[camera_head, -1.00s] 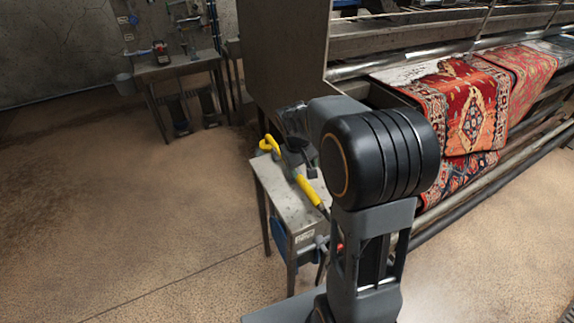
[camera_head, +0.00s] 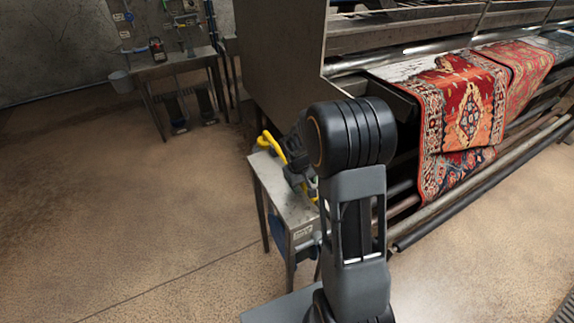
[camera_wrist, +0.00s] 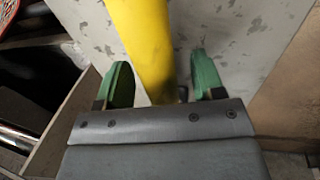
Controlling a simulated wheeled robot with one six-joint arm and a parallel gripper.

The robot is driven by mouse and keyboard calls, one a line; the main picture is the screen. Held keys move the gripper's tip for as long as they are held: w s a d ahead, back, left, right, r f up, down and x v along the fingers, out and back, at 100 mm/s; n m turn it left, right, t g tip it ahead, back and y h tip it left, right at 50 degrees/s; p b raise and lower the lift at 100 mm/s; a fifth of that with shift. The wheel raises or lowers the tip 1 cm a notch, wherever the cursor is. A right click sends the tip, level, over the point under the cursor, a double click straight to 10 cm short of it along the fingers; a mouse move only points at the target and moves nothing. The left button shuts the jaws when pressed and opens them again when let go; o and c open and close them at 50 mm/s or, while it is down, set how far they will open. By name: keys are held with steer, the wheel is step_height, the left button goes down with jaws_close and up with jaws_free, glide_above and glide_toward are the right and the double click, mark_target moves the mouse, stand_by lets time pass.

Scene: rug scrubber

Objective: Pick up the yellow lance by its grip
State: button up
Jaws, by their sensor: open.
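The yellow lance (camera_head: 268,142) lies on a small grey metal table (camera_head: 268,181) in the head view, partly hidden behind my arm. In the wrist view the yellow lance (camera_wrist: 143,40) runs down from the top edge, between the two green fingertips of my gripper (camera_wrist: 163,85). The fingers are apart, one on each side of the yellow part, with gaps on both sides. I cannot tell how far the fingers are above it. My gripper is mostly hidden behind my arm in the head view.
A large machine with red patterned rugs (camera_head: 465,115) hanging over its rollers stands to the right. The floor at left is clear.

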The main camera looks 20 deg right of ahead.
steer(key=shift+c, duration=0.2)
jaws_close()
stand_by(0.4)
